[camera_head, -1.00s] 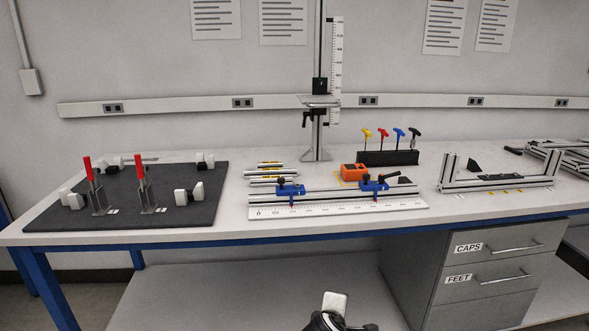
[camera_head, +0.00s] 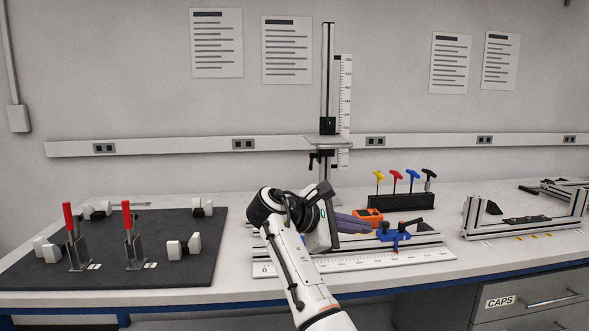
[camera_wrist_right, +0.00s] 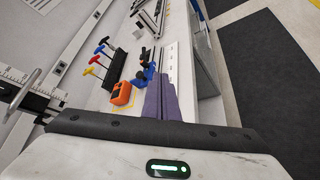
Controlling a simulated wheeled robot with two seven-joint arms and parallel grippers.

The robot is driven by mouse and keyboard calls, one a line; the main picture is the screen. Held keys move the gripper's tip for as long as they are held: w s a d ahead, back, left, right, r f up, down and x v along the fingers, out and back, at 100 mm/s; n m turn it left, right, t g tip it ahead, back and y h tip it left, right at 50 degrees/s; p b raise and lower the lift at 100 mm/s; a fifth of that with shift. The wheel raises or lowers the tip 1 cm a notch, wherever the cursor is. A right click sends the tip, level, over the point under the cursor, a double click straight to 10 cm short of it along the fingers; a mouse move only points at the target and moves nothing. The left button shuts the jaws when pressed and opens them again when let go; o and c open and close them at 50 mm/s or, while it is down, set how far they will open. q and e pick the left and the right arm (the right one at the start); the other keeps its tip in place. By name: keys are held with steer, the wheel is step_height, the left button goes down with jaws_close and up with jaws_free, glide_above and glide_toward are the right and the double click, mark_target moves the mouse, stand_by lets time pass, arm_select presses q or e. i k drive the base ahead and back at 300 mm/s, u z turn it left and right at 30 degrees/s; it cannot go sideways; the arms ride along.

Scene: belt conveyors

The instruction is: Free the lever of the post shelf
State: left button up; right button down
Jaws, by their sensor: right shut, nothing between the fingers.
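The post (camera_head: 327,75) stands upright at the back of the bench with a small flat shelf (camera_head: 330,141) on it. The shelf's black lever (camera_head: 318,160) hangs just under the shelf, on its left side. My right gripper (camera_head: 368,224) has its purple fingers shut and empty. It is in front of and below the lever, apart from it, and points right over the bench. In the right wrist view the fingers (camera_wrist_right: 161,100) are together, and the shelf (camera_wrist_right: 26,91) shows at the left edge. The post's foot is partly hidden behind my arm. My left gripper is out of view.
A rack of coloured T-handle keys (camera_head: 400,200) and an orange block (camera_head: 369,215) lie right of the post. A blue clamp (camera_head: 394,234) on a rail lies beyond my fingertips. A dark mat (camera_head: 190,265) with red-handled clamps is at left. Air around the shelf is clear.

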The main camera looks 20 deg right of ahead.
mark_target(312, 156)
steer(key=i, duration=1.65)
